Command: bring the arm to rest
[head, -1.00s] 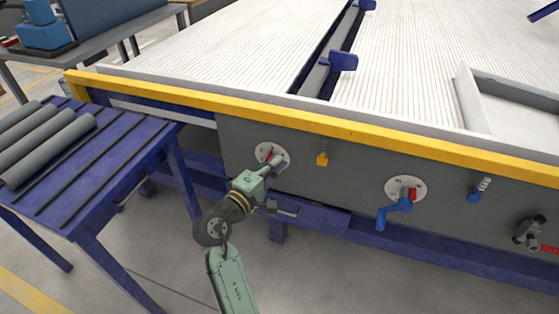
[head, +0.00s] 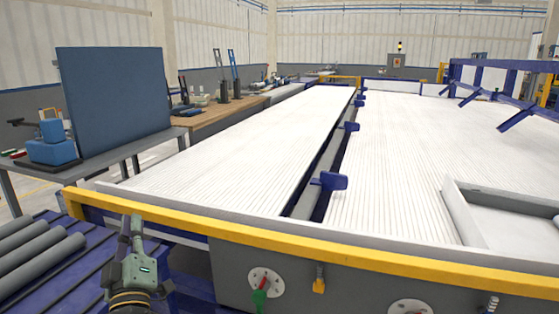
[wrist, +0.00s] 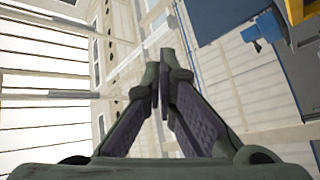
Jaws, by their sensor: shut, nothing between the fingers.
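My gripper (head: 131,224) stands raised at the lower left of the head view, pointing up, in front of the left end of the yellow rail. In the wrist view its two dark fingers (wrist: 163,62) come together at the tips, with nothing between them. My arm's wrist shows below it at the bottom edge of the head view. The gripper appears clear of the rail and the pipes, though its exact distance from the rail is hard to tell.
Grey pipes (head: 35,262) lie on the blue rack (head: 75,293) at the left. A yellow rail (head: 300,246) edges the large white ribbed table (head: 240,160). A blue panel (head: 112,100) stands behind.

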